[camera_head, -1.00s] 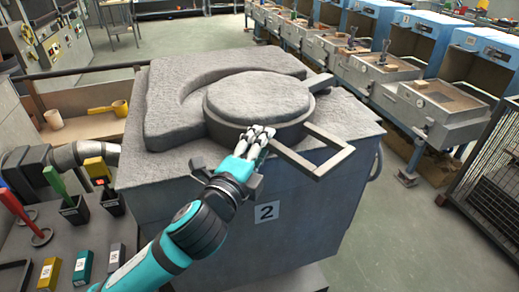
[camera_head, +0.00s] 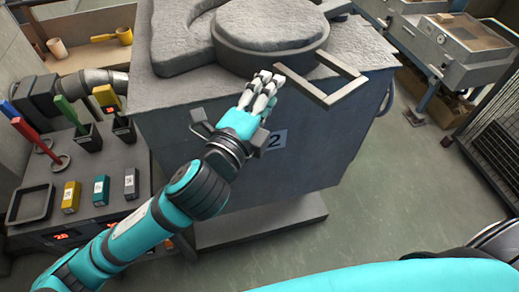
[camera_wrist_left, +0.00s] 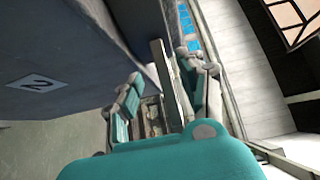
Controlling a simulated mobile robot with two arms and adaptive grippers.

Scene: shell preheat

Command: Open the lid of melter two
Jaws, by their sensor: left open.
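Melter two is the big grey block (camera_head: 235,115) with a "2" label on its front, which also shows in the left wrist view (camera_wrist_left: 38,83). Its round, rough grey lid (camera_head: 268,25) lies flat and closed on top. A rectangular frame handle (camera_head: 301,87) sticks out from the lid toward the front right. My left gripper (camera_head: 267,80) is at the handle's left end, in front of the lid's rim. In the left wrist view, a grey bar (camera_wrist_left: 172,82) stands between the open fingers (camera_wrist_left: 160,85); contact cannot be told. My right gripper is not in view.
At left, a bench (camera_head: 110,160) carries tools in holders, a black tray (camera_head: 30,204) and several small coloured blocks. Trough-like machines (camera_head: 445,50) stand at the upper right. A wire cage (camera_head: 500,150) is at the right edge. Floor right of the melter is clear.

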